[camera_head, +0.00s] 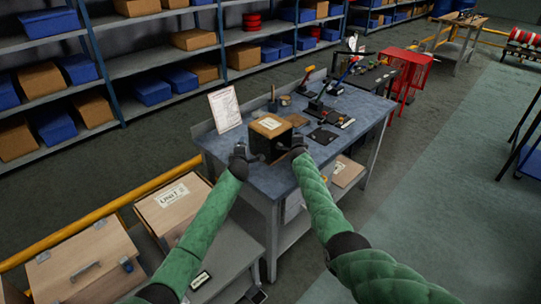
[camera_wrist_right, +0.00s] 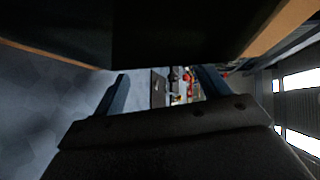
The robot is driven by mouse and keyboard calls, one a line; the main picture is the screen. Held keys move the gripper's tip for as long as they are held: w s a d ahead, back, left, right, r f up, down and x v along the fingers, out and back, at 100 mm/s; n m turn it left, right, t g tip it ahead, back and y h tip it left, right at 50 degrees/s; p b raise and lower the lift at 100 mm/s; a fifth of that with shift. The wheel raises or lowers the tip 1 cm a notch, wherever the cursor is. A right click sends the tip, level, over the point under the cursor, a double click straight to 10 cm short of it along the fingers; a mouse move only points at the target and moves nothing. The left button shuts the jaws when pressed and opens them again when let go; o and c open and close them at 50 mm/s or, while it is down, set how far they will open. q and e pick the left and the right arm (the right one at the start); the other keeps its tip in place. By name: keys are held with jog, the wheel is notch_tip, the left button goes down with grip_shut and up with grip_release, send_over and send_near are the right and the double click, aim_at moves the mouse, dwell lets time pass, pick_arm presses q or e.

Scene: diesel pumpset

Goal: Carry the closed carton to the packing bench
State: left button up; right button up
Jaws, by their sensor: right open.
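The carton (camera_head: 270,126) is a small box with a brown top, a pale label and a dark near side. It is over the near part of the blue-grey bench top (camera_head: 222,146); I cannot tell whether it rests there. My left gripper (camera_head: 241,151) is at its left side, its jaws too small to read. My right gripper (camera_head: 297,147) is at its right side. In the right wrist view, my right gripper (camera_wrist_right: 163,88) is open, with nothing seen between its fingers. A dark box face with brown edges, likely the carton (camera_wrist_right: 150,30), fills the top of that view.
A white sign (camera_head: 225,108) stands at the bench's left edge. Tools and dark parts (camera_head: 325,112) lie behind the carton to the right. A red stand (camera_head: 408,72) is beyond. Wooden boxes (camera_head: 172,205) are at lower left, beside a yellow rail (camera_head: 120,203). Open floor (camera_head: 440,170) lies right.

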jog(key=shift+s, duration=0.45)
jog(key=v, duration=1.1)
